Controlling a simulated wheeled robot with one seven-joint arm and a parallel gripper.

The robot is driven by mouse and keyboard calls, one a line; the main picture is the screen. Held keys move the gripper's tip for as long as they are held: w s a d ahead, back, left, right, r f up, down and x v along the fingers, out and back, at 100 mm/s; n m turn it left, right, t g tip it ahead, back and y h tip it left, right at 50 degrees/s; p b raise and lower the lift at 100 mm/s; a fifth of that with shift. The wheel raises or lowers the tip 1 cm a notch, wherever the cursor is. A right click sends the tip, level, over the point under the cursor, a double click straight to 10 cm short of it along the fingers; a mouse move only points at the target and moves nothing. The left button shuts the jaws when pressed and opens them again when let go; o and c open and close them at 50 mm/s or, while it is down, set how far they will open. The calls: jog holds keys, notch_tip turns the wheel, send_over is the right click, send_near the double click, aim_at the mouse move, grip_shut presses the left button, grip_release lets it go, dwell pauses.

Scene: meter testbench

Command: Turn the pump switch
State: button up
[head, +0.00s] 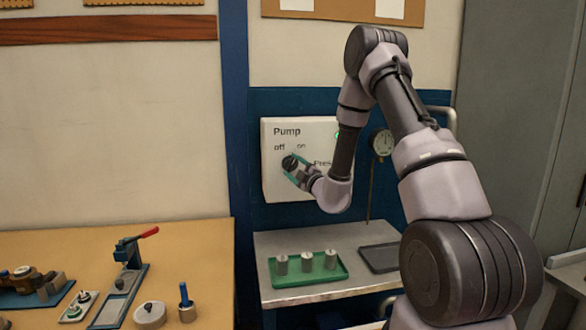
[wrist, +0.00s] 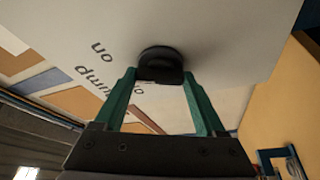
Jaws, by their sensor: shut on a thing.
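The white pump panel (head: 270,185) is on the blue wall, with "Pump" at the top and "off" and "on" labels below it. The black round pump switch (head: 289,162) sits under these labels. It also shows in the wrist view (wrist: 160,56), upper middle. My gripper (head: 294,170) reaches it from the right. In the wrist view its two green fingers (wrist: 160,77) are on either side of the switch grip, shut on it. Which label the switch points to cannot be told. A green light (head: 337,135) shows at the panel's right, partly behind my arm.
A pressure gauge (head: 382,143) is on the wall right of the panel. Below, a bench (head: 265,263) holds a green tray (head: 290,278) with three metal cylinders and a dark tray (head: 381,258). A wooden table (head: 190,237) with tools stands at left.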

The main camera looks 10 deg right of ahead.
jog(key=n+g, duration=0.1)
jog(key=n, duration=0.2)
jog(key=n+g, duration=0.1)
jog(key=n, duration=0.1)
jog(key=shift+r+n+h, duration=0.15)
jog(key=shift+n+h, duration=0.15)
jog(key=shift+n, duration=0.1)
jog(key=n+g+h, duration=0.1)
jog(key=n, duration=0.3)
jog(key=shift+g, duration=0.4)
jog(key=shift+n, duration=0.3)
jog(key=o, duration=1.3)
jog(key=shift+v, duration=5.4)
jog(key=shift+a+r, duration=0.1)
jog(key=shift+a, duration=0.05)
